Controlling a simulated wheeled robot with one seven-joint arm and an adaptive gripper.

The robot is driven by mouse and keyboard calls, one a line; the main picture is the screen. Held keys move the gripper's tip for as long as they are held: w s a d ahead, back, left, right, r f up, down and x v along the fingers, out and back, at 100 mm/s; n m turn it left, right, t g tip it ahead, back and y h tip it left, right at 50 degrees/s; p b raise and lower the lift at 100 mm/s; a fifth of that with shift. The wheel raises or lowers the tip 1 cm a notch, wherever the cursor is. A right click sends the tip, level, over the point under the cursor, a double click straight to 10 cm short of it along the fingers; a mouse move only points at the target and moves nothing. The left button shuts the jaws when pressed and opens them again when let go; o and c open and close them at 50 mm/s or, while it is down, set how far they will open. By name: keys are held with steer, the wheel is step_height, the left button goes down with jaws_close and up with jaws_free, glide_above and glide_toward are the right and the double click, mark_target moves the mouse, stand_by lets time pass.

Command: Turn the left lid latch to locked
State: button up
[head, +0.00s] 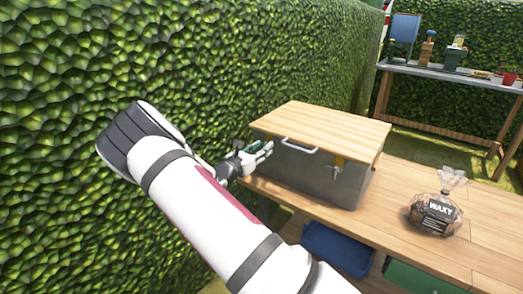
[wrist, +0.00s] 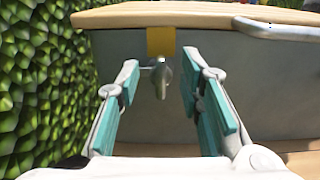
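A grey metal box (head: 305,178) with a flat wooden lid (head: 320,128) stands on the wooden table, with the lid down. The left latch, a small grey metal piece (wrist: 162,80), hangs below a yellow plate (wrist: 161,42) on the box front in the wrist view. My gripper (wrist: 160,92) is open, with its teal-lined fingers on either side of the latch and apart from it. In the head view my gripper (head: 262,150) is at the box's left front corner and hides the left latch. The right latch (head: 335,170) shows on the front.
A lid handle (head: 298,146) sticks out from the front, right of my gripper. A bag labelled WAXY (head: 436,212) stands on the table (head: 395,225) to the right. A green hedge (head: 210,60) rises close on the left and behind. Blue and green crates are below.

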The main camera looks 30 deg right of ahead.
steer(key=shift+d, duration=0.3)
jaws_close()
steer(key=shift+m, duration=0.3)
steer(key=m+p, duration=0.1)
steer(key=m, duration=0.4)
steer(key=m+p, duration=0.2)
steer(key=m, duration=0.4)
steer(key=s+f+m+p, duration=0.1)
steer(key=m+p, duration=0.1)
steer(key=m, duration=0.4)
steer(key=shift+d, duration=0.3)
steer(key=shift+m, duration=0.3)
